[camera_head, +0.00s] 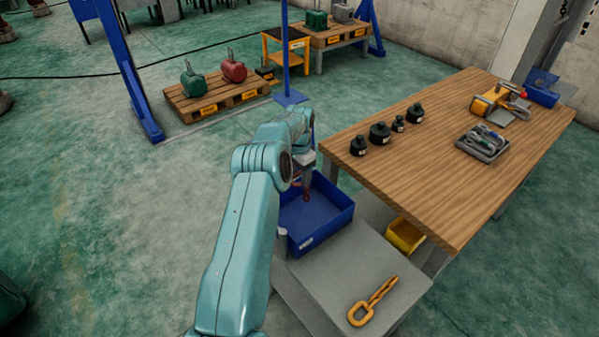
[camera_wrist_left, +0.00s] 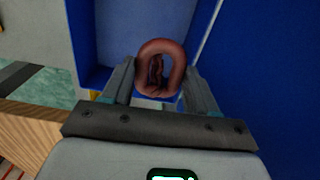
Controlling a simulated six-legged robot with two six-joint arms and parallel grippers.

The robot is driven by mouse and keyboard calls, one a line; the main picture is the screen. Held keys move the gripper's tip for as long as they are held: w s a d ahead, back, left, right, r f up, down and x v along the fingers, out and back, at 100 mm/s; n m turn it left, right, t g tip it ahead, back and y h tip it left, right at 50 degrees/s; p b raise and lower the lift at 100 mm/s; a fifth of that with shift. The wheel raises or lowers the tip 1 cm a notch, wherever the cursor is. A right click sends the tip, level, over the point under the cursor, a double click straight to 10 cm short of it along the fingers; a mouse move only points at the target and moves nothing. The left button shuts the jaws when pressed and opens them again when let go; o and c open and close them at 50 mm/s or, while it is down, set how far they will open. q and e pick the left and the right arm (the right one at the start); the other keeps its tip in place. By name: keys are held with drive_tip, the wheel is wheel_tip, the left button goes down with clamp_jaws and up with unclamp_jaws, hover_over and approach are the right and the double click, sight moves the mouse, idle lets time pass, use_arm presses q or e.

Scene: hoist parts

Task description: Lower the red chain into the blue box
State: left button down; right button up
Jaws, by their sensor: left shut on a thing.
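My left gripper (camera_head: 306,178) is above the blue box (camera_head: 325,225), which stands on a grey surface beside the wooden table. The left wrist view shows the same gripper (camera_wrist_left: 158,92) shut on the red chain (camera_wrist_left: 178,62), with a reddish link between its fingers. In the head view a short part of the red chain (camera_head: 306,196) hangs below the gripper, over the box's inside. The blue box (camera_wrist_left: 225,15) fills much of the wrist view behind the link. I cannot tell whether the chain's lower end touches the box floor. My right gripper is not in view.
A yellow chain with a large ring (camera_head: 360,312) lies on the grey surface (camera_head: 345,270). A yellow bin (camera_head: 405,237) stands by the wooden table (camera_head: 440,170). Several black weights (camera_head: 380,133) and a dark tray (camera_head: 483,145) are on that table.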

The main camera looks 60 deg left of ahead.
use_arm(q)
wheel_tip(320, 180, down, 7)
drive_tip(key=b, duration=0.4)
drive_tip(key=shift+b, duration=0.35)
drive_tip(key=shift+c, duration=1.1)
unclamp_jaws()
wheel_tip(320, 180, up, 16)
drive_tip(key=shift+r+p, duration=0.15)
drive_tip(key=shift+p, duration=0.25)
